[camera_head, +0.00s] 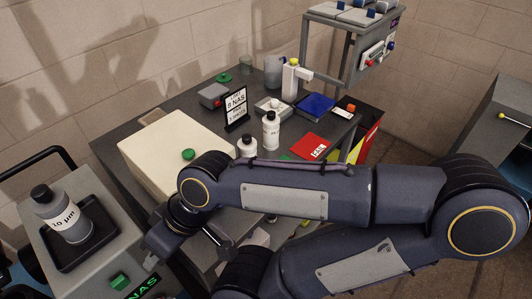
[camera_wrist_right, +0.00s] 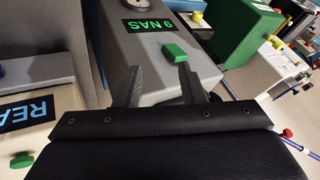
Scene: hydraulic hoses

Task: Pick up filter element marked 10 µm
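The filter element marked 10 µm (camera_head: 62,219) is a grey bottle-shaped cylinder with a dark cap and a white label. It stands upright, slightly tilted in the picture, in a dark tray (camera_head: 98,240) on a grey machine at the left of the head view. My right gripper (camera_head: 152,250) is to the right of it, apart from it, near the machine's right edge. In the right wrist view the two fingers of my right gripper (camera_wrist_right: 158,88) are spread with nothing between them, over the machine's front with a green button (camera_wrist_right: 173,50). My left gripper is not in view.
A cream box (camera_head: 165,148) sits on the dark table behind my right arm. A dark handle (camera_head: 35,158) rises behind the machine.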

